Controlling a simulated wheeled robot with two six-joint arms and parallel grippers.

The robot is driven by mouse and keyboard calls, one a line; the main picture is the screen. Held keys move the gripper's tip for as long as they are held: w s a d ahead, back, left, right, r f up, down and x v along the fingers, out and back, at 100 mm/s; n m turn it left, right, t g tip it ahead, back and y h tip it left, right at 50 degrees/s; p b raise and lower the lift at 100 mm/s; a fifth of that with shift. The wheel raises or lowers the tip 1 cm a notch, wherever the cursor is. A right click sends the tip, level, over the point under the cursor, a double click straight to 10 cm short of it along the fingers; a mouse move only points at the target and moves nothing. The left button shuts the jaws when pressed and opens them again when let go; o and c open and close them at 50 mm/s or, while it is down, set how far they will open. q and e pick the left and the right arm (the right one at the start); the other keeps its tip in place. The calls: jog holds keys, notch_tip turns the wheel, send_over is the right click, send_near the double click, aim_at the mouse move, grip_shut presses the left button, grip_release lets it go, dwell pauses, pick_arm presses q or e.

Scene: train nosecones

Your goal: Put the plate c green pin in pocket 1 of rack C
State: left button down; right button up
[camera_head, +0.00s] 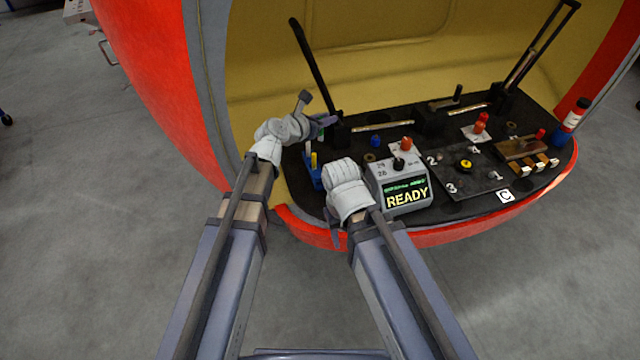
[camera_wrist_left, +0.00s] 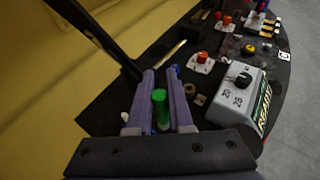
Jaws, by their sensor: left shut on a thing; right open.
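The green pin (camera_wrist_left: 159,108) stands between the two purple fingers of my left gripper (camera_wrist_left: 162,85) in the left wrist view. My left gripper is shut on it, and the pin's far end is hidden. In the head view, my left gripper (camera_head: 318,118) is over the left end of the black deck, well left of rack C. Rack C (camera_head: 470,185) is a dark plate with numbers 1 to 4 and a white C label (camera_head: 505,196). The number 1 (camera_head: 497,176) is near its right front. My right gripper (camera_head: 334,222) is open, low at the deck's front edge, its fingers mostly hidden.
A grey box reading READY (camera_head: 406,194) with a black knob stands between my right gripper and rack C. A blue holder with a yellow piece (camera_head: 313,160) stands below my left gripper. A black post (camera_head: 315,65) rises behind it. Red-topped parts (camera_head: 480,125) stand behind rack C.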

pick_arm(q)
notch_tip(320, 180, down, 9)
jog(key=b, duration=0.8)
jog(key=shift+b, duration=0.3)
notch_tip(320, 180, down, 10)
jog(key=b, duration=1)
jog(key=shift+f, duration=0.1)
